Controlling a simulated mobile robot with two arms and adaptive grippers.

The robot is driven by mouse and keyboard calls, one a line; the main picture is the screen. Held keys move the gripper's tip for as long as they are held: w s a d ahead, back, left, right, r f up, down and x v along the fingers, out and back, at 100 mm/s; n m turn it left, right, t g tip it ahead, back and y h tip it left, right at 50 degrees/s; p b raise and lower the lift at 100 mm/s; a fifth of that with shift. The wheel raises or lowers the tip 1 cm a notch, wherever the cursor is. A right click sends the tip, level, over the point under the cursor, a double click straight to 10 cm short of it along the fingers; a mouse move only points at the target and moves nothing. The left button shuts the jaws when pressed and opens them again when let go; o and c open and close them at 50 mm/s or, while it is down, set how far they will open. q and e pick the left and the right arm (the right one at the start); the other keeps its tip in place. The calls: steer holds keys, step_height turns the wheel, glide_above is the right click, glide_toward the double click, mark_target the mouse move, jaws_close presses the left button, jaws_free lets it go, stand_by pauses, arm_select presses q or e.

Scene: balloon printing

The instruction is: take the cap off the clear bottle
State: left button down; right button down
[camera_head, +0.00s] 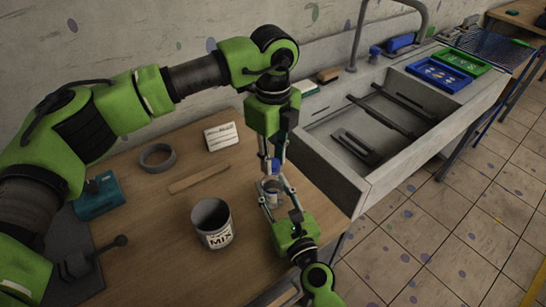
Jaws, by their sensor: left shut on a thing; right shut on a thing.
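The clear bottle (271,187) stands on the wooden table near its right edge, small and partly hidden by the fingers. A blue cap (272,166) shows at its top; whether it still touches the bottle is too small to tell. My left gripper (270,160) points down from above and is shut on the cap. My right gripper (272,192) reaches in from the front, low over the table, with its fingers shut on either side of the bottle's body.
A MIX can (213,224) stands left of the bottle. A wooden stick (198,179), a grey ring (157,157), a white card (221,136) and a teal object (98,196) are on the table (165,225). A sink (370,125) adjoins on the right, with blue (439,75) and green (462,62) trays beyond.

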mark_target(273, 162)
arm_select(q)
steer(key=shift+n, duration=1.2)
steer(key=shift+w, duration=0.1)
steer(key=shift+r, duration=0.25)
steer(key=shift+r, duration=0.85)
steer(key=shift+r, duration=0.15)
steer(key=shift+r, duration=1.9)
arm_select(e)
steer(key=c, duration=1.3)
jaws_free()
